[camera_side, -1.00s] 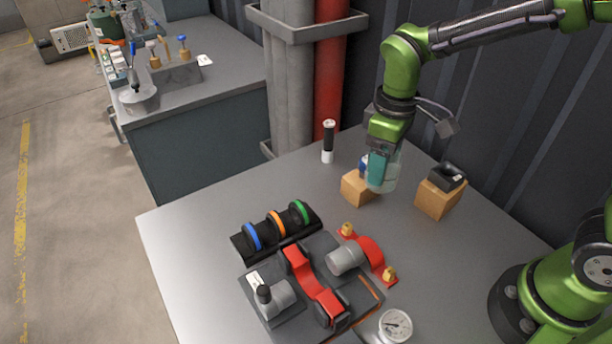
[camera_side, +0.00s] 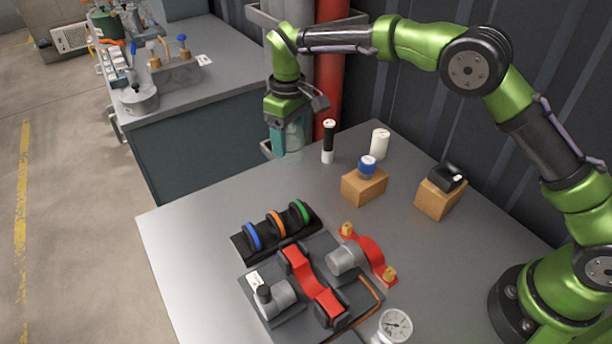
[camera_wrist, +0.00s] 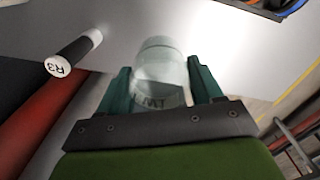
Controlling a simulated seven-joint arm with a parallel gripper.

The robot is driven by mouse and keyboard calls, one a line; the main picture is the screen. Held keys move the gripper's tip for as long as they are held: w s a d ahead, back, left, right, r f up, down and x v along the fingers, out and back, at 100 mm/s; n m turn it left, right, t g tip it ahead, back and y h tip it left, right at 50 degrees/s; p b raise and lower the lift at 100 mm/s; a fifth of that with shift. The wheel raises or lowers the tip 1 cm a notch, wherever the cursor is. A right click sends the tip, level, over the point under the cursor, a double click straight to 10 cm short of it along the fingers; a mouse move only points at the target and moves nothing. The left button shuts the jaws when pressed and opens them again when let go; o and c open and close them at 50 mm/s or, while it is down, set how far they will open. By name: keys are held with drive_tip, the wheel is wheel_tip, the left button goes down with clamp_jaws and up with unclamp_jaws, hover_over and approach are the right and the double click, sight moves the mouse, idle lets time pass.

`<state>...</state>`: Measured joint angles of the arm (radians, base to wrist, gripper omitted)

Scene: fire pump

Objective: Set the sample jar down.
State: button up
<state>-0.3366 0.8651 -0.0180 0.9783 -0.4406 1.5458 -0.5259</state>
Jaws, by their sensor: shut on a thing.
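The sample jar (camera_side: 290,145) is a pale, see-through jar with dark lettering. My gripper (camera_side: 287,130) is shut on it. In the side view, the jar hangs upright by the far left edge of the grey table (camera_side: 200,225), left of the black-and-white cylinder. I cannot tell its height above the table. In the wrist view, the jar (camera_wrist: 160,68) sits between the two teal fingers of my gripper (camera_wrist: 160,85). The fingers and palm hide part of it.
The black-and-white cylinder (camera_side: 328,143) stands close right of the jar. A white cylinder (camera_side: 380,142), a wooden block (camera_side: 363,188) with a blue-capped item and another block (camera_side: 437,198) stand further right. A ring rack (camera_side: 277,232) is in front. Pipes (camera_side: 331,80) rise behind.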

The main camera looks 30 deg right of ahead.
wheel_tip(320, 180, down, 8)
drive_tip(key=shift+r, duration=0.2)
drive_tip(key=shift+f, duration=0.1)
drive_tip(key=o, duration=1.1)
drive_tip(key=shift+f, duration=0.1)
drive_tip(key=shift+o, duration=0.2)
